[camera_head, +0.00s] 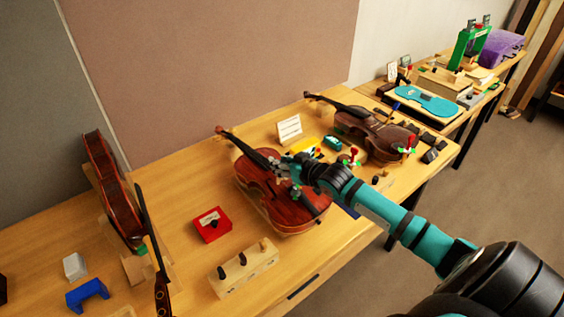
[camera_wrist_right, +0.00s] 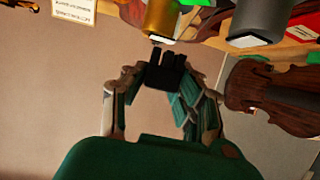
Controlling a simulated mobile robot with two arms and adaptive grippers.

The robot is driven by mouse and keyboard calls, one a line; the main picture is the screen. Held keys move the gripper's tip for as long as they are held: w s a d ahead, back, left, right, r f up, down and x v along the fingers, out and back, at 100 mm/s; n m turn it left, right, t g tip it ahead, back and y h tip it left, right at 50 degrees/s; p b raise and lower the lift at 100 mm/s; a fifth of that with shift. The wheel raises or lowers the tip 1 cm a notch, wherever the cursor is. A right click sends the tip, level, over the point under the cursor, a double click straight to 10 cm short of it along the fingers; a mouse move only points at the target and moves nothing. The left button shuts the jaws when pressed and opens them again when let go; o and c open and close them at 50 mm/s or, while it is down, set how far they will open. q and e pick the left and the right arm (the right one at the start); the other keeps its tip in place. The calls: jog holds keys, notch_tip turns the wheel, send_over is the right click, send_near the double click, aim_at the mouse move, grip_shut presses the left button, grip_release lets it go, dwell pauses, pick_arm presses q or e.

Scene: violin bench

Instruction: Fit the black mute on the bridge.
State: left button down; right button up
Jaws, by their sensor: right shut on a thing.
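My right gripper (camera_head: 284,172) is over the middle of the red-brown violin (camera_head: 262,202), which lies face up on the bench. In the right wrist view its fingers (camera_wrist_right: 161,84) are shut on the black mute (camera_wrist_right: 164,73), a small dark block with prongs pointing away from the palm. My gripper and wrist cover the violin's bridge in the head view, so I cannot tell whether the mute touches it. My left gripper is not in view.
A darker violin (camera_head: 372,136) lies behind to the right. A red box (camera_head: 212,224) and a wooden block with black pegs (camera_head: 244,268) stand in front. Another violin (camera_head: 112,192) stands on edge at left. A white card (camera_head: 289,129) stands behind.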

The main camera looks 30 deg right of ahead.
jog(key=shift+f+b, duration=0.6)
jog(key=shift+f, duration=0.45)
jog(key=o, duration=0.9)
jog(key=shift+o, duration=0.2)
jog(key=shift+s, duration=0.25)
jog(key=v, duration=1.1)
jog(key=shift+s+d+r, duration=0.1)
jog(key=shift+s+r, duration=0.1)
jog(key=shift+r, duration=0.1)
